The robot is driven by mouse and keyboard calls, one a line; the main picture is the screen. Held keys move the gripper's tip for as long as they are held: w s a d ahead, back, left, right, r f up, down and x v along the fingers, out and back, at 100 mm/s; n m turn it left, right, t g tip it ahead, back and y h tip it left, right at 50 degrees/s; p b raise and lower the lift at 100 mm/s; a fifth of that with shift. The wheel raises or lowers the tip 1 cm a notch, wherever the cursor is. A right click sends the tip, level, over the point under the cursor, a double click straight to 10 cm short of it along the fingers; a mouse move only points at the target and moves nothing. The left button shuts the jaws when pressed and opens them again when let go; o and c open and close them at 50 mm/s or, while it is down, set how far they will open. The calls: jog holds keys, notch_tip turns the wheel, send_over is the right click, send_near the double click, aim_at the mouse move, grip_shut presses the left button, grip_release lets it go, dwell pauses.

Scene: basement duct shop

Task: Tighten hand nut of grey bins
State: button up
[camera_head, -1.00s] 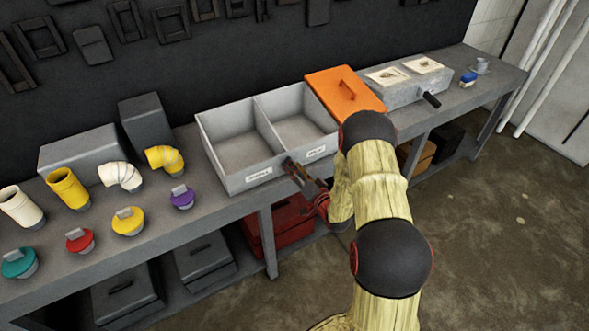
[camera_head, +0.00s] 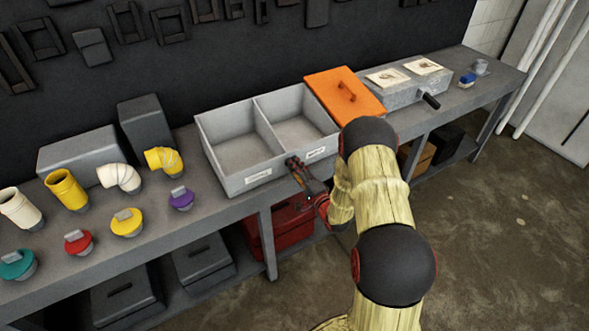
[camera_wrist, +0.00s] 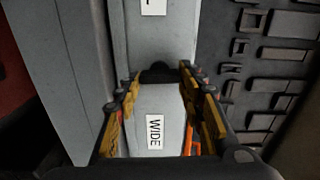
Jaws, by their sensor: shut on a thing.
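The grey bins (camera_head: 235,183), two open compartments side by side, stand on the bench with a white label on each front. My gripper (camera_head: 293,162) is at their front wall, between the two labels. In the wrist view my gripper (camera_wrist: 159,78) is shut on a dark rounded knob, the hand nut (camera_wrist: 158,70), against the grey front.
An orange lid with a handle (camera_head: 335,88) lies right of the bins, beside a grey box with a black handle (camera_head: 405,92). Pipe elbows (camera_head: 118,177) and coloured caps (camera_head: 125,222) stand on the bench (camera_head: 190,245) to the left. The floor in front is clear.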

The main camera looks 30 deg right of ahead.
jog(key=shift+m, duration=0.4)
jog(key=o, duration=1.2)
jog(key=s, duration=1.2)
jog(key=shift+d, duration=0.25)
jog(key=shift+f, duration=0.1)
